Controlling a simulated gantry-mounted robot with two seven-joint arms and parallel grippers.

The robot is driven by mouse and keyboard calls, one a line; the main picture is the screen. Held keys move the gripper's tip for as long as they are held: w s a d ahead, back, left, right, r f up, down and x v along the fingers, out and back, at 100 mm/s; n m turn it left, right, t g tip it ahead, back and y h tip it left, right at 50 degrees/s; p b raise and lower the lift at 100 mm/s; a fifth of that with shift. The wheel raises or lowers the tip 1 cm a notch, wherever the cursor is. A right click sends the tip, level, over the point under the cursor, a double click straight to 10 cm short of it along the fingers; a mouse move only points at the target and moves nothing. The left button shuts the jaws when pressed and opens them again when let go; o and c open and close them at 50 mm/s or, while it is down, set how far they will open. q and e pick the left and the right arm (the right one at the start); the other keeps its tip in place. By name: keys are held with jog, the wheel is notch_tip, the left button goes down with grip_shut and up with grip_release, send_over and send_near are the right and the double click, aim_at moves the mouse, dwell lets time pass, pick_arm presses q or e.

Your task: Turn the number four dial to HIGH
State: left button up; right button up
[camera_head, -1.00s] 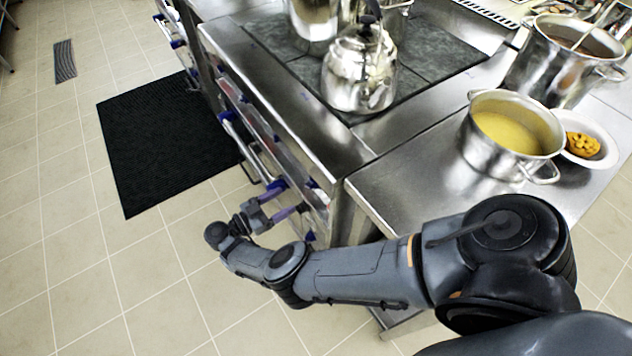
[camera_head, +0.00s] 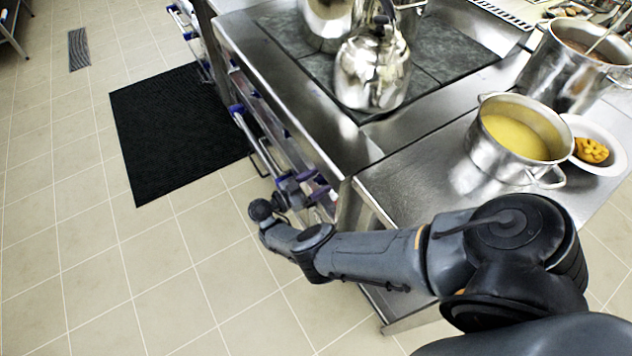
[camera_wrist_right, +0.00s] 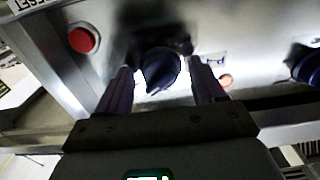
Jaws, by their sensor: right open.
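A dark dial (camera_wrist_right: 160,68) on the stove's metal front panel shows in the right wrist view; its number cannot be read. My right gripper (camera_wrist_right: 160,88) is open, with one finger on each side of this dial. Whether the fingers touch it cannot be told. In the head view my right gripper (camera_head: 314,190) is at the near end of the stove front, and the dial there is hidden by the gripper and the stove edge. A second dark-blue dial (camera_wrist_right: 306,66) is at the right edge of the wrist view. My left gripper is not in view.
A red button (camera_wrist_right: 83,38) is left of the dial. A kettle (camera_head: 372,72) stands on the stove top (camera_head: 452,62). A pot of yellow soup (camera_head: 492,152) stands on the steel counter (camera_head: 400,184). A black mat (camera_head: 180,135) lies on open floor.

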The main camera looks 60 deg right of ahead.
jog(key=c, duration=1.1)
jog(key=shift+o, duration=0.2)
